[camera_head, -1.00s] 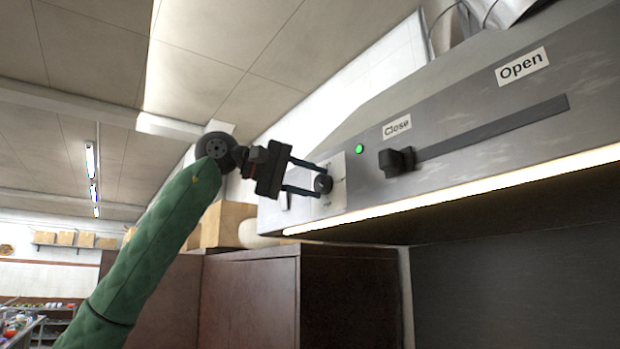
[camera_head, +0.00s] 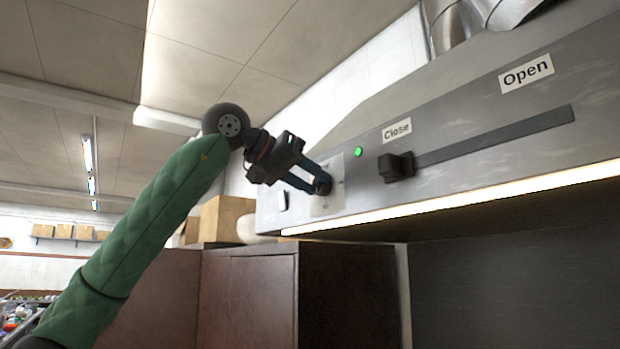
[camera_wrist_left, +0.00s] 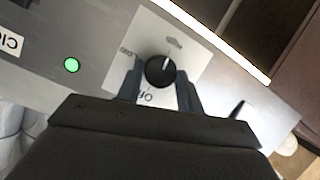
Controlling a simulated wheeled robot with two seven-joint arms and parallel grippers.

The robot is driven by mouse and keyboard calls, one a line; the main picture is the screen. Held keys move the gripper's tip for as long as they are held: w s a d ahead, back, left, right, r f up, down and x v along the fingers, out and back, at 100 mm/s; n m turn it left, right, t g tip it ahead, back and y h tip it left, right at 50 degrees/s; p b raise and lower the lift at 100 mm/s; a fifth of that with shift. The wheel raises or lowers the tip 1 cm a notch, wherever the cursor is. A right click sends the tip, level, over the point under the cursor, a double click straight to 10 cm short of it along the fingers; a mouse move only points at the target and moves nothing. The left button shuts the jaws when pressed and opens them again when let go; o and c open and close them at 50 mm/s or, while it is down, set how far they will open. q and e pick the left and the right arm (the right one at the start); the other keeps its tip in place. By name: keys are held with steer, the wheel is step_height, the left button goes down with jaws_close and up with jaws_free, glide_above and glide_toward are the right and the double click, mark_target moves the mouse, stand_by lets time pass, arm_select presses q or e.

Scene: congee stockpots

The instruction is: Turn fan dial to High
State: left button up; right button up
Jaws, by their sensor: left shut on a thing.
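The fan dial is a round black knob (camera_wrist_left: 160,71) with a light pointer mark, on a pale plate (camera_wrist_left: 190,50) with printed labels, in the left wrist view. The lettering is turned and too small to read fully; one label near the fingers looks like "Off". In the head view the dial (camera_head: 323,184) sits on its plate (camera_head: 327,205) at the left end of the grey hood. My left gripper (camera_head: 314,183) is shut on the dial, one finger on each side, and it partly hides the dial. My right gripper is not in view.
The hood front (camera_head: 460,125) carries a green light (camera_head: 358,152), a black slider knob (camera_head: 396,166) in a slot near the "Close" label (camera_head: 397,130), and an "Open" label (camera_head: 526,73). A lit strip runs along its lower edge. A brown cabinet (camera_head: 345,295) stands below.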

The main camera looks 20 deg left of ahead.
arm_select(q)
steer(key=shift+f+m, duration=0.1)
steer(key=shift+m, duration=0.2)
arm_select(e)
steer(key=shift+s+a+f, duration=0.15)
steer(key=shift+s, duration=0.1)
arm_select(q)
steer(key=shift+t+y, duration=0.3)
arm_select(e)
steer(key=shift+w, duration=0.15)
arm_select(q)
steer(key=o, duration=1)
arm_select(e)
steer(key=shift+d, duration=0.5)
